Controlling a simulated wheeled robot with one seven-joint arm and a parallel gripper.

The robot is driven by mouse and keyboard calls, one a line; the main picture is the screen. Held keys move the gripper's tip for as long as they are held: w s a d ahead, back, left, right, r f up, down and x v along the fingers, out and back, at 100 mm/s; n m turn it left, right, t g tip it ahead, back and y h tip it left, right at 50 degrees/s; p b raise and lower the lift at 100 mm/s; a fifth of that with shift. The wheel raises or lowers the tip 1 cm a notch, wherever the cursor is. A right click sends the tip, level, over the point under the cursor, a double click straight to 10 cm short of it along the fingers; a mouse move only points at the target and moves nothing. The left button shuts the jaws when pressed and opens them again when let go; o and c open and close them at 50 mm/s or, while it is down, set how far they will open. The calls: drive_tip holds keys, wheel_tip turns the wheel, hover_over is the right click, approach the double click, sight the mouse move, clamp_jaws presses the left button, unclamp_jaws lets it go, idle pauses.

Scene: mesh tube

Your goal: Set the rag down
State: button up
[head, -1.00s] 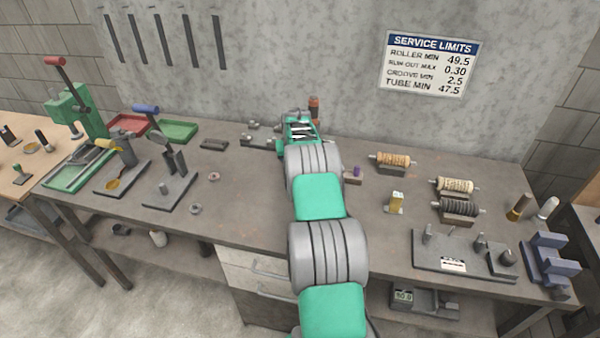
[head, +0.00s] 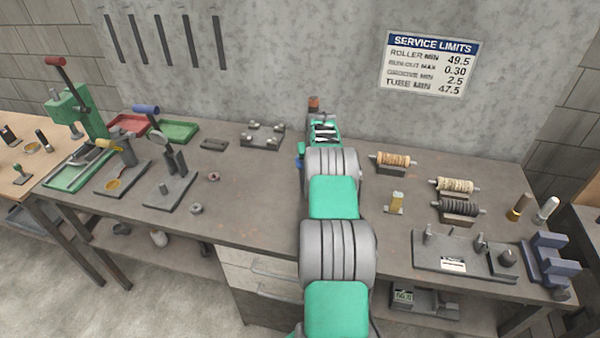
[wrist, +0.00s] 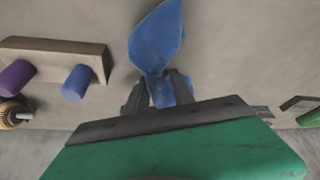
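The blue rag (wrist: 157,42) hangs from my gripper (wrist: 160,94) in the wrist view. Its lower part is pinched between the two dark fingers, and its wider part spreads beyond them over the grey bench top. I cannot tell whether it touches the bench. In the head view only a small blue bit (head: 300,164) shows at the left edge of my arm, which hides the fingers and most of the rag.
A holder (wrist: 55,52) with a purple and a blue cylinder stands beside the rag in the wrist view. A four-post fixture (head: 263,136) stands left of my arm on the bench (head: 250,195). Rollers on stands (head: 393,160) are to the right.

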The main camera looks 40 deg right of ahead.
drive_tip(key=o, duration=0.3)
drive_tip(key=s+d+r, duration=0.2)
drive_tip(key=d+r, duration=0.1)
drive_tip(key=r, duration=0.7)
drive_tip(key=shift+d, duration=0.3)
drive_tip(key=shift+a+f, duration=0.15)
drive_tip(key=shift+a, duration=0.05)
drive_tip(key=shift+c, duration=1)
drive_tip(key=a, duration=0.1)
drive_tip(key=a+f, duration=0.1)
drive_tip(key=shift+w+a+f, duration=0.15)
drive_tip(key=shift+w+a, duration=0.15)
drive_tip(key=shift+w, duration=0.1)
drive_tip(key=c, duration=0.3)
drive_tip(key=shift+a+f, duration=0.25)
drive_tip(key=shift+f, duration=0.95)
drive_tip(key=c, duration=0.3)
drive_tip(key=shift+d+f, duration=0.2)
drive_tip(key=shift+f, duration=0.15)
clamp_jaws()
drive_tip(key=shift+a, duration=0.1)
